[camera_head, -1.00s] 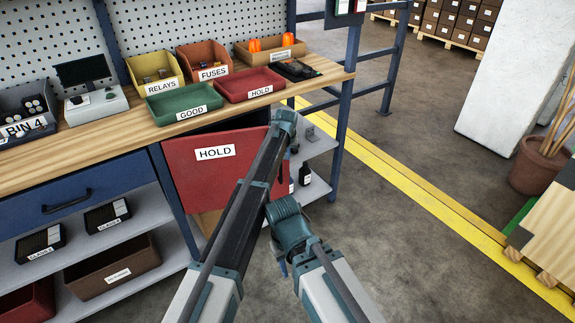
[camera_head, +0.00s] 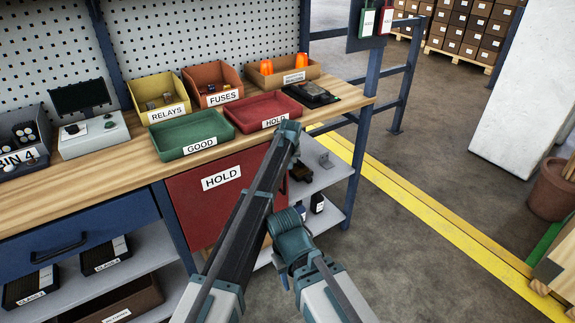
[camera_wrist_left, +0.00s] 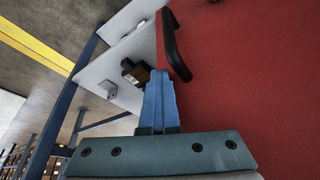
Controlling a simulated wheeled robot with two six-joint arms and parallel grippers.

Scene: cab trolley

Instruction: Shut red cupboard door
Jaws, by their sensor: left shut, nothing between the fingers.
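The red cupboard door (camera_head: 212,199), labelled HOLD, sits under the worktop, its face about in line with the cupboard front. No dark opening shows above it, but my arm covers its right part, so I cannot tell if a small gap is left. In the left wrist view the red door (camera_wrist_left: 245,70) fills the right side, with its black handle (camera_wrist_left: 174,45) near its edge. My left gripper (camera_wrist_left: 157,75) is shut and empty, its blue fingertips close to the handle's lower end; contact is unclear. My right gripper is not in view.
The worktop above holds a green tray (camera_head: 190,136), a red tray (camera_head: 245,114) and several bins. Open grey shelves (camera_head: 325,180) with small items stand right of the door. A blue drawer (camera_head: 75,232) is to its left.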

